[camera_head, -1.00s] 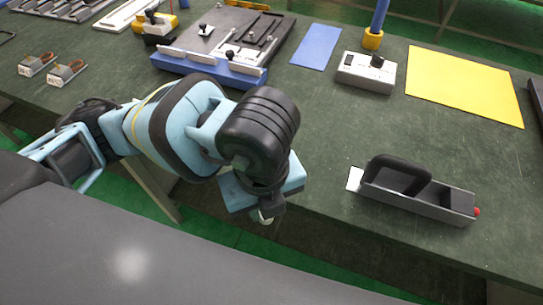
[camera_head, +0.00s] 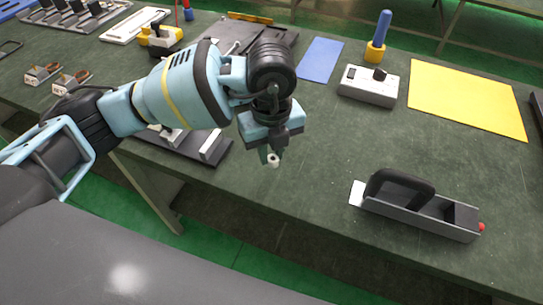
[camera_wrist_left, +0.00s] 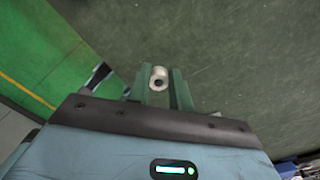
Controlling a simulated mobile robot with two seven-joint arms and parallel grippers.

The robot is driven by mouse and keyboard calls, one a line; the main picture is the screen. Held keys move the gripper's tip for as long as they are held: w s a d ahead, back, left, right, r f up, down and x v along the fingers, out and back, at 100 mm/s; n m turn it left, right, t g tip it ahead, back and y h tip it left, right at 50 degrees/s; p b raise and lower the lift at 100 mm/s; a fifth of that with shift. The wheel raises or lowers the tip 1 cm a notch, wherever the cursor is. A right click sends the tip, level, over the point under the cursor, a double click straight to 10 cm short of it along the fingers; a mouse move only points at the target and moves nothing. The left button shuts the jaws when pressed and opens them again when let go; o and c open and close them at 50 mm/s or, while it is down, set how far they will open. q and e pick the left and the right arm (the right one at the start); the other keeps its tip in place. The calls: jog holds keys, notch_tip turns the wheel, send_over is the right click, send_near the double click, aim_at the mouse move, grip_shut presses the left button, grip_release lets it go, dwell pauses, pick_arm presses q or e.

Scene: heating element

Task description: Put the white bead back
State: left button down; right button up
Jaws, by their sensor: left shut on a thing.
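My left gripper (camera_head: 272,158) is shut on a small white bead (camera_head: 273,160) with a dark hole in its middle. The bead sits between the green fingertips, over the front part of the dark green table, with no visible support under it. In the left wrist view the bead (camera_wrist_left: 158,77) shows at the tips of the two green fingers (camera_wrist_left: 160,88). The bead's original place cannot be made out. My right gripper is not in view.
A dark plate with white blocks (camera_head: 211,146) lies partly under my left arm. A grey handled tool (camera_head: 420,212) lies at right. A white switch box (camera_head: 368,88), blue mat (camera_head: 319,60) and yellow mat (camera_head: 466,98) lie farther back.

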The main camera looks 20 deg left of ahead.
aim_at(271, 159)
pick_arm(q)
jog(key=shift+w+a+f, duration=0.1)
jog(key=shift+w+f, duration=0.15)
jog(key=shift+w, duration=0.15)
jog(key=shift+f, duration=1.55)
jog(key=shift+f, duration=0.1)
jog(key=c, duration=1.3)
grip_release()
jog(key=shift+o, duration=0.2)
notch_tip(271, 159, up, 12)
jog(key=shift+p, duration=0.35)
